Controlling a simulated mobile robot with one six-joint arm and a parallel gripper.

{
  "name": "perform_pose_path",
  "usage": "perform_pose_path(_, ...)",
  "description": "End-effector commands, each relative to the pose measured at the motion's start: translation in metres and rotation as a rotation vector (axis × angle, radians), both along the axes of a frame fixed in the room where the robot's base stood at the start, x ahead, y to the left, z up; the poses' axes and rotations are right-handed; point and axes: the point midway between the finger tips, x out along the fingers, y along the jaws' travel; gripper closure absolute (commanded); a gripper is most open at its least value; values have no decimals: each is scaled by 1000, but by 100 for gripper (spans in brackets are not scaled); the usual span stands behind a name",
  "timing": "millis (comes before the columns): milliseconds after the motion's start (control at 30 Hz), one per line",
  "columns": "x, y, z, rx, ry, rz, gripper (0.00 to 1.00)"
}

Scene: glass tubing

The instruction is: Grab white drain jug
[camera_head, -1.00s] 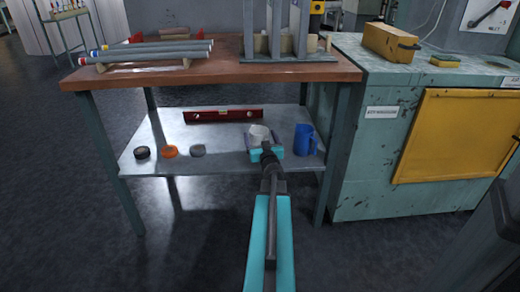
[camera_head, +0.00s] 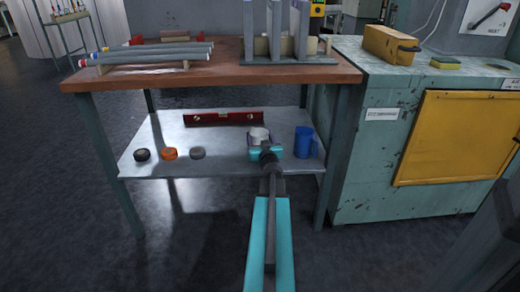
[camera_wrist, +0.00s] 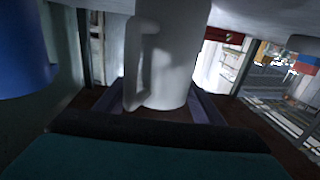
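The white jug (camera_head: 259,134) stands on the grey metal lower shelf (camera_head: 225,150) of the workbench, left of a blue jug (camera_head: 304,141). My gripper (camera_head: 265,149) reaches in at the shelf's front edge, right at the white jug, and hides its lower part. In the wrist view, which is upside down, the white jug (camera_wrist: 168,55) fills the middle with its handle on the left. My gripper's fingers (camera_wrist: 158,103) stand apart, one on each side of it. Whether they touch the jug cannot be seen clearly. The blue jug (camera_wrist: 25,50) shows at the left edge.
Several tape rolls (camera_head: 169,154) lie at the shelf's left. A red level (camera_head: 222,118) lies at the back. The wooden bench top (camera_head: 215,75) hangs over the shelf. A green cabinet (camera_head: 365,160) stands to the right.

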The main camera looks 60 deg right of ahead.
Motion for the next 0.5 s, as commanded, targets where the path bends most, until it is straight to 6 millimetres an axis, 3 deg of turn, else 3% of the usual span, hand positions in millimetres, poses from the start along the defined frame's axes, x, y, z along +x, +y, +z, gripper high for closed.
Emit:
perform_pose_path(33,0,0,0,1,1,-1,48)
perform_pose_path(200,0,0,0,0,0,-1,75)
perform_pose_path(500,-1,0,1,1,1,-1,75)
